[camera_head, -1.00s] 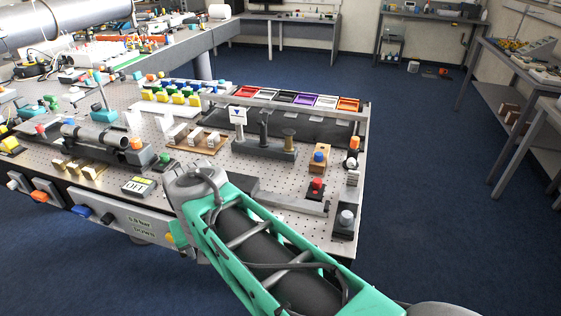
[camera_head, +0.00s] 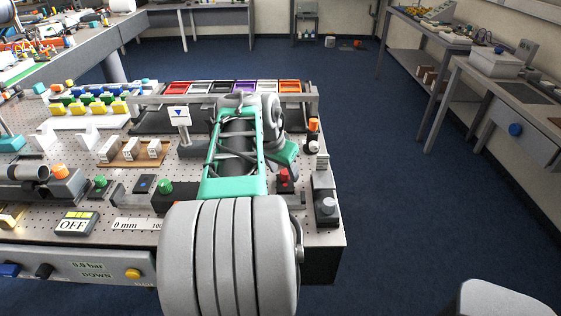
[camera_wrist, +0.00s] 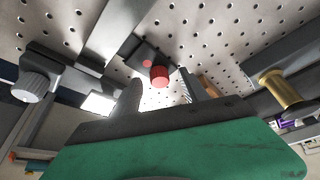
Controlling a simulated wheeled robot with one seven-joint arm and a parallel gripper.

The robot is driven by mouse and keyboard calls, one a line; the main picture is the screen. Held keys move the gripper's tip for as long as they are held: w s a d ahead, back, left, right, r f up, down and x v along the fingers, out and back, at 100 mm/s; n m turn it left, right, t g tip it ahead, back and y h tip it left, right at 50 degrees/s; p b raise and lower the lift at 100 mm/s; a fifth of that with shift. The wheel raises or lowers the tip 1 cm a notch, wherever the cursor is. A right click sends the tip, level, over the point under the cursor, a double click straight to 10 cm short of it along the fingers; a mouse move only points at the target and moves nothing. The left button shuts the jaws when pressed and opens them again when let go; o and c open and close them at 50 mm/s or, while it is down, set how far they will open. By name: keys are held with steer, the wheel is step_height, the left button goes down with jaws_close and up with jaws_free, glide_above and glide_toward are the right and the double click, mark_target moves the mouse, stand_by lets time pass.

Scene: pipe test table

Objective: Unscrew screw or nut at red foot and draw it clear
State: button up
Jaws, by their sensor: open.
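The red knurled screw head (camera_wrist: 160,76) stands on a small black foot (camera_wrist: 150,58) with a red dot beside it, near the middle of the wrist view. My gripper (camera_wrist: 160,92) is open and empty. In the wrist view its two dark fingers lie left and right of the red head, which shows beyond their gap. They do not visibly touch it. In the head view my green gripper body hangs just above the red piece, and the fingertips are not clear.
A grey knob on a dark block (camera_head: 326,204) stands at the right front corner. An orange-topped piece (camera_head: 313,125) stands behind. A brass post (camera_wrist: 278,88) shows right in the wrist view.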

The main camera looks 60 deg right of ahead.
steer(key=shift+d+f, duration=0.15)
steer(key=shift+f, duration=0.15)
jaws_close()
stand_by(0.9)
steer(key=shift+s+f+n+t+b, duration=0.25)
steer(key=shift+n+t+b, duration=0.15)
steer(key=shift+n+b, duration=0.55)
steer(key=shift+d+n+t+b, duration=0.1)
steer(key=shift+n+t+b, duration=0.3)
steer(key=shift+n, duration=0.45)
steer(key=shift+w+r+n+t, duration=0.1)
steer(key=shift+r+n+t, duration=0.2)
steer(key=shift+n, duration=0.5)
